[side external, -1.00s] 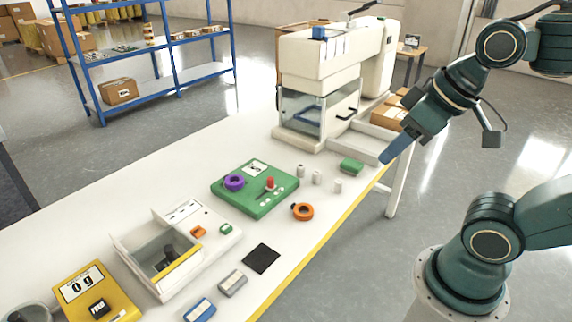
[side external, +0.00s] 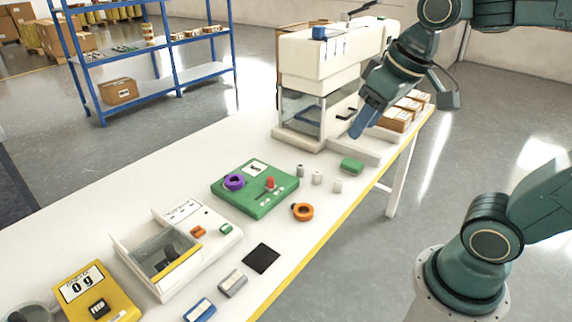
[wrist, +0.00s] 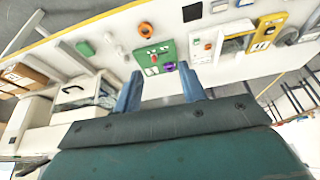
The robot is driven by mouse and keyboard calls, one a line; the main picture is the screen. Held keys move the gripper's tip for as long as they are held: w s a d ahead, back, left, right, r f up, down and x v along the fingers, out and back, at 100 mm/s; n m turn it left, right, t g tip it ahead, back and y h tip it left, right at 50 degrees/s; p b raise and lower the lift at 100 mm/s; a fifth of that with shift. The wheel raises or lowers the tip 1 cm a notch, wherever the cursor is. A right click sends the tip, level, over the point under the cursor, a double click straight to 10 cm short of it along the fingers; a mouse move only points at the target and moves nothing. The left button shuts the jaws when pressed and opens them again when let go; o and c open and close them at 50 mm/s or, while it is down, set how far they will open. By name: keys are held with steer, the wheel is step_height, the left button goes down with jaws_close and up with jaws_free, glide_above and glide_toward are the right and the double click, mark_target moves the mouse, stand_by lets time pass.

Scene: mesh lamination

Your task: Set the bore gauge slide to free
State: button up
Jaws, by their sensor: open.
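The pictures do not clearly show which device is the bore gauge. A green panel (side external: 254,201) on the table carries a purple ring (side external: 234,182), a red knob (side external: 270,183) and a white label; the wrist view shows this panel (wrist: 166,48) beyond my fingers. A yellow device (side external: 79,279) at the lower left has a display and a black labelled block (side external: 98,308). A white drawer unit (side external: 225,240) has small orange and green controls. My gripper (side external: 357,132) is open and empty, raised near the machine's right side. Its two blue fingers (wrist: 158,82) are apart in the wrist view.
A large white machine (side external: 302,106) stands at the table's far end. An orange ring (side external: 303,212), small grey cylinders (side external: 317,178), a green block (side external: 352,166), a black square (side external: 262,258), and grey and blue blocks lie nearby. Cartons (side external: 395,120) stand beyond. The table's left part is mostly clear.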

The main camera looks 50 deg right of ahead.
steer(key=w+d+g, duration=0.1)
steer(key=w, duration=0.8)
steer(key=m+g, duration=0.2)
steer(key=g, duration=0.2)
glide_above(271, 178)
step_height(271, 178, down, 16)
steer(key=f, duration=0.1)
steer(key=shift+r, duration=0.25)
steer(key=shift+f, duration=0.1)
steer(key=shift+f, duration=6.8)
jaws_close()
